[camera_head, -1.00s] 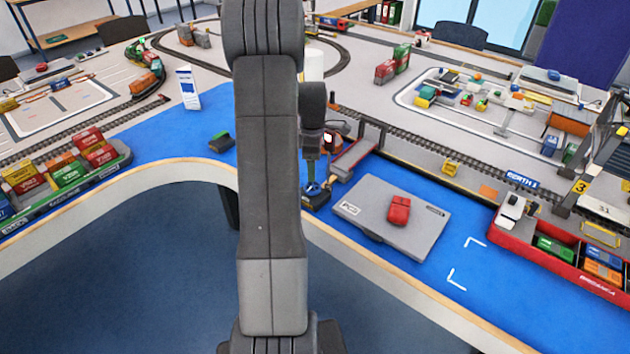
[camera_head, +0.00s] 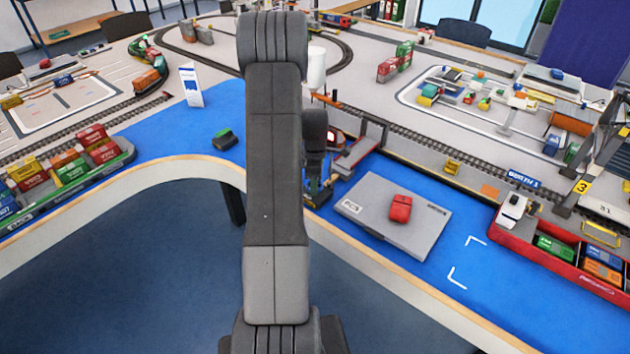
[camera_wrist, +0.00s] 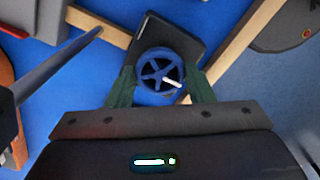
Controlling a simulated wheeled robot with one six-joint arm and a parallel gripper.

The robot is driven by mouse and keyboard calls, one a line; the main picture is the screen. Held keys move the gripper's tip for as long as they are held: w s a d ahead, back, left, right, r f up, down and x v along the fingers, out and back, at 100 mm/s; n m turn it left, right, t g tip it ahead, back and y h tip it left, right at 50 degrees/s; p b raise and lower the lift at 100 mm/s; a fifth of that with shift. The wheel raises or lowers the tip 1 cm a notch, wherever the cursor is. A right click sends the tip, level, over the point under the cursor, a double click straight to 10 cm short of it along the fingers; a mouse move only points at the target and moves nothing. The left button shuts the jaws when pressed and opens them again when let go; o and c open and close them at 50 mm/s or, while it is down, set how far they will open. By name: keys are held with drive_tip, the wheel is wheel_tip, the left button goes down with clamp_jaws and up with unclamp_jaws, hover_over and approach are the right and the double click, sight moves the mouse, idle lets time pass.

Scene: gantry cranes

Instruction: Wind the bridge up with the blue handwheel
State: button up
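The blue handwheel (camera_wrist: 160,72) shows in the wrist view, a spoked wheel with a small white handle on its right side, on a dark block (camera_wrist: 190,45). My gripper (camera_wrist: 161,76) has its two green fingers apart, one on each side of the wheel, with narrow gaps seeming to show. I cannot tell whether either finger touches it. In the head view my arm and wrist hide most of the wheel. A grey deck with red edging, apparently the bridge (camera_head: 358,157), lies just right of my wrist. Its exact tilt is hard to tell.
A grey platform (camera_head: 375,225) with a red car (camera_head: 400,208) sits right of the wheel. A red barge (camera_head: 560,250) with containers lies farther right. A railway track (camera_head: 430,143) runs behind. The wooden table edge (camera_head: 370,270) is in front.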

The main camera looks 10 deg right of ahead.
drive_tip(key=shift+c, duration=1)
